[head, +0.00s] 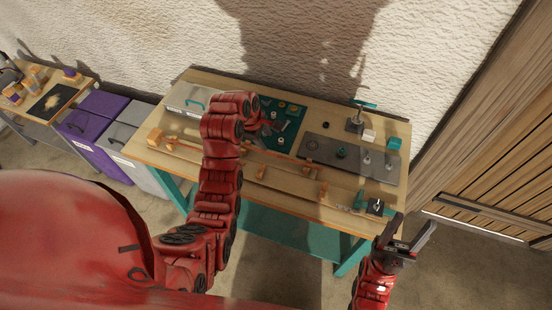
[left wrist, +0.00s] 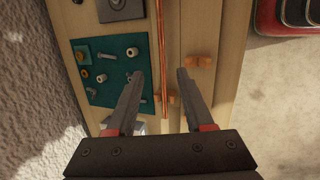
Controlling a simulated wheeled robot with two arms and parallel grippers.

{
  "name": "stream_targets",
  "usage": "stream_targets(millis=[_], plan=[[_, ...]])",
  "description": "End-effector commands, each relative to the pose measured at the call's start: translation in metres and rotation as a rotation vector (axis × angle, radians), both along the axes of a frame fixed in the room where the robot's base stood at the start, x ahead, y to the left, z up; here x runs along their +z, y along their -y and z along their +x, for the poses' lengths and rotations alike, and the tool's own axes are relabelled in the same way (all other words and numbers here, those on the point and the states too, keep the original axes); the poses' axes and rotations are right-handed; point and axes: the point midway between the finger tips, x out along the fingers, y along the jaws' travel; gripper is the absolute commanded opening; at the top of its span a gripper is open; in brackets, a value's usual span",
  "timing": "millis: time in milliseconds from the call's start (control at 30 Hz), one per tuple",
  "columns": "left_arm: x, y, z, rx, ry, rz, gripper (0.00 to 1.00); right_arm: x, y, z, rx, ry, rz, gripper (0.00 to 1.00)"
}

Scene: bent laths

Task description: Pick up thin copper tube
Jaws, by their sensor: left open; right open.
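The thin copper tube (left wrist: 158,50) runs lengthwise down the left wrist view, above the wooden bench top (left wrist: 202,25). Near its lower visible end it passes by small orange blocks (left wrist: 165,98); whether it rests on them I cannot tell. My left gripper (left wrist: 160,74) is open and empty, with the tube showing between its two fingers and apart from both. In the head view the left gripper (head: 270,126) is over the bench, partly hidden by its own arm. My right gripper (head: 408,240) is open and empty off the bench's front right corner.
A green mat (head: 283,136) with small fittings and a grey mat (head: 325,152) with several small parts lie behind. A grey box (head: 187,102) stands at the back left. A small stand (head: 355,122) rises at the back.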

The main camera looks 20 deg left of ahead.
Motion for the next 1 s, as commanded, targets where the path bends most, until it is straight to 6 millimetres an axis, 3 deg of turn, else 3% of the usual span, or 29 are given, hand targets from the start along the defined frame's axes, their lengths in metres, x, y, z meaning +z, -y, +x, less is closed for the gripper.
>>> stream_targets(millis=[33,400,633,767,867,1000], plan=[[-0.020,0.002,0.003,-0.001,0.001,-0.001,0.52,-0.022,0.000,0.000,0.000,-0.001,0.000,0.55],[-0.064,0.009,0.018,-0.002,0.000,0.001,0.52,-0.079,0.000,0.000,0.000,-0.001,0.000,0.55],[-0.070,0.011,0.020,-0.001,0.000,0.001,0.52,-0.086,0.000,0.000,0.000,-0.001,0.000,0.55],[-0.085,0.014,0.022,-0.001,0.001,0.001,0.52,-0.099,0.000,0.000,0.000,0.000,0.000,0.55],[-0.088,0.018,0.023,-0.003,-0.008,0.001,0.52,-0.077,0.000,0.000,0.000,0.000,0.000,0.55],[-0.107,0.020,0.029,-0.001,-0.003,0.001,0.52,-0.070,0.000,0.000,0.000,0.000,0.000,0.55]])
